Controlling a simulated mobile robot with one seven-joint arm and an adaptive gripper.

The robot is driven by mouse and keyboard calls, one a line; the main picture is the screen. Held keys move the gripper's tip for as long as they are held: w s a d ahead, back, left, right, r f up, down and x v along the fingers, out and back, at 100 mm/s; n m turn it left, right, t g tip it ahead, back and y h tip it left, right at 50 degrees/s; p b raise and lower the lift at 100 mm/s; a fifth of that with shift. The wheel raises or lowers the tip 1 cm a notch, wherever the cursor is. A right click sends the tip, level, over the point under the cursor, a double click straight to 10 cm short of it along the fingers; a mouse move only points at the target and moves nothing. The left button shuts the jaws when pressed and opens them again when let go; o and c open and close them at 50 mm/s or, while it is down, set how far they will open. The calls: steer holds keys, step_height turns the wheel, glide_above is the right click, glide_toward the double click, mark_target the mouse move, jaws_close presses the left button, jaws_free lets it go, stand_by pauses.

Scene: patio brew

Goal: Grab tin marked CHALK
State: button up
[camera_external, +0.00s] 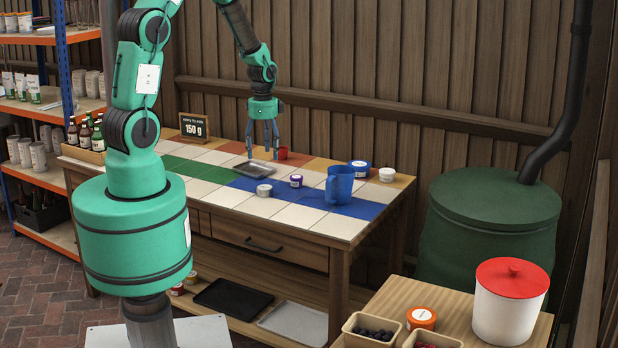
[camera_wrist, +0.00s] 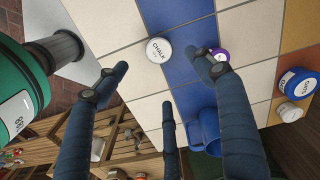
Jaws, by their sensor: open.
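The tin marked CHALK (camera_wrist: 158,50) is small, round and white, with its lid label readable in the wrist view. It stands on the tiled worktop by a border of white and blue tiles. In the external view it looks like the low white tin (camera_external: 264,190) near the front of the tiles. My gripper (camera_external: 264,150) hangs above the back part of the worktop, fingers pointing down, open and empty. In the wrist view its three dark blue fingers are spread, and the tin appears between two of them, well beyond the tips and not touched.
A purple-lidded tin (camera_external: 296,181), a blue jug (camera_external: 340,185), a blue-lidded tin (camera_external: 359,169) and another white tin (camera_external: 387,174) stand to the right.

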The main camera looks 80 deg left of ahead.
steer(key=b, duration=0.2)
glide_above(265, 187)
steer(key=shift+f, duration=4.3)
steer(key=shift+f+b, duration=0.75)
steer(key=shift+f, duration=1.85)
steer(key=c, duration=1.3)
